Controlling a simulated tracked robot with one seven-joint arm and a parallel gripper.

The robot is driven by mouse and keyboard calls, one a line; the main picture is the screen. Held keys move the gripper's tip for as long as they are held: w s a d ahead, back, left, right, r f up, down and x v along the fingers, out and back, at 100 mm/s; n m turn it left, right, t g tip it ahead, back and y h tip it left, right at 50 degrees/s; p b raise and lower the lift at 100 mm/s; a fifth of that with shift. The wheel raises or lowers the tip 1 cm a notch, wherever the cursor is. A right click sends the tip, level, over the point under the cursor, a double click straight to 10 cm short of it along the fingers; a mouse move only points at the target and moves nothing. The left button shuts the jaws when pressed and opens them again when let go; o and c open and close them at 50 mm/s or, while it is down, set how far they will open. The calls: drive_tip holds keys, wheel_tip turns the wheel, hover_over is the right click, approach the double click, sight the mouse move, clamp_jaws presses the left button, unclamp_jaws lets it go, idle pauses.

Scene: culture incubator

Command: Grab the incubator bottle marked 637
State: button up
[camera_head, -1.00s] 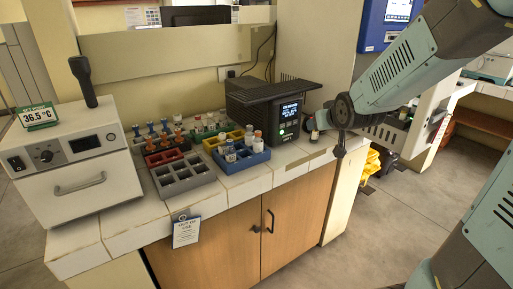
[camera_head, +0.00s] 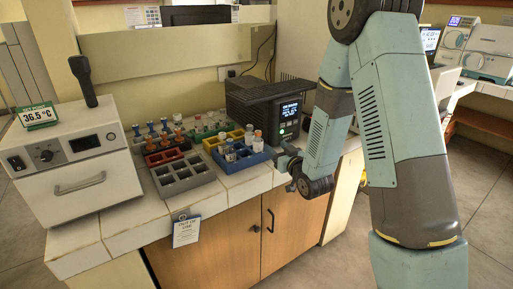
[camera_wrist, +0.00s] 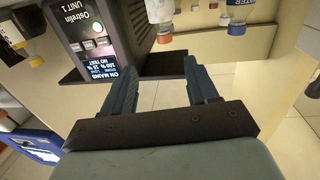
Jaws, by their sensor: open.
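In the head view, my gripper (camera_head: 284,160) is at the front edge of the bench, right of the blue rack (camera_head: 243,160). Small bottles (camera_head: 230,152) with pale and orange caps stand in that rack. In the upside-down wrist view, a bottle with an orange cap (camera_wrist: 162,36) and a blue-labelled bottle (camera_wrist: 238,14) show at the top, beyond the fingertips. I cannot read 637 on any bottle.
A black unit with a lit screen (camera_head: 289,110) stands close behind my gripper; it also shows in the wrist view (camera_wrist: 100,66). Yellow, red and grey racks (camera_head: 183,175) hold or sit beside blue-topped bottles. Cupboard doors (camera_head: 235,240) are below.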

sight(260, 135)
drive_tip(key=shift+s+a+x, duration=0.1)
drive_tip(key=shift+a+x, duration=0.05)
drive_tip(key=shift+x, duration=2.15)
drive_tip(key=shift+s+a+x, duration=0.1)
drive_tip(key=shift+a+x, duration=0.05)
drive_tip(key=shift+x, duration=2.15)
drive_tip(key=shift+a+x, duration=0.1)
drive_tip(key=shift+x, duration=2.2)
drive_tip(key=shift+f, duration=0.15)
clamp_jaws()
